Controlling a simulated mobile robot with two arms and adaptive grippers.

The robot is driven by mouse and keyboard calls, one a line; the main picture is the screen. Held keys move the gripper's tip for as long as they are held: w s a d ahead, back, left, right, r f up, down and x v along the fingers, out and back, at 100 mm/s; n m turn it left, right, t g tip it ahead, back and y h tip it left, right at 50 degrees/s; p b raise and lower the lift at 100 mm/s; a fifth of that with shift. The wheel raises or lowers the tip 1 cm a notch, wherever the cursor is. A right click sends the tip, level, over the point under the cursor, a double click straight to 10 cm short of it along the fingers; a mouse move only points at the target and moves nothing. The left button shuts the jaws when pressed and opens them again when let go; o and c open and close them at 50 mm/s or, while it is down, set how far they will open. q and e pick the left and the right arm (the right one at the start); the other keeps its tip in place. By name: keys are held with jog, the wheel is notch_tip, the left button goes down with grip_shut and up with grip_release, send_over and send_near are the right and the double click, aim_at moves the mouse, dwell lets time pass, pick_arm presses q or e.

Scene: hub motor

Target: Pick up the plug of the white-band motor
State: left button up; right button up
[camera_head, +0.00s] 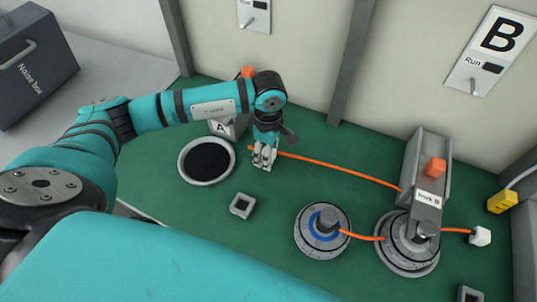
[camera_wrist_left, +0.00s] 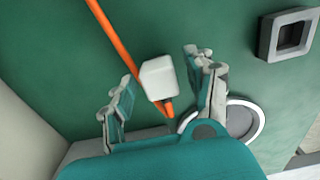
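A white plug (camera_wrist_left: 159,78) on an orange cable (camera_wrist_left: 112,36) shows in the left wrist view, between the two fingers of my left gripper (camera_wrist_left: 163,90). Gaps show on both sides of the plug. In the head view my left gripper (camera_head: 264,157) is low over the green mat, at the left end of a long orange cable (camera_head: 335,168); it hides the plug there. This cable runs right to the motor (camera_head: 408,255) under the clamp of station B (camera_head: 428,182). That motor's band colour is unclear. My right gripper is not in view.
A blue-band motor (camera_head: 322,232) stands left of station B, with an orange cable running right. Another white plug (camera_head: 480,236) lies right of station B. A round dark pad (camera_head: 207,161) and a small square socket (camera_head: 242,205) are near my left gripper. A noise box (camera_head: 38,70) stands far left.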

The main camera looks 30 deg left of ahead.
pick_arm(q)
grip_shut()
jog(key=shift+r, duration=0.15)
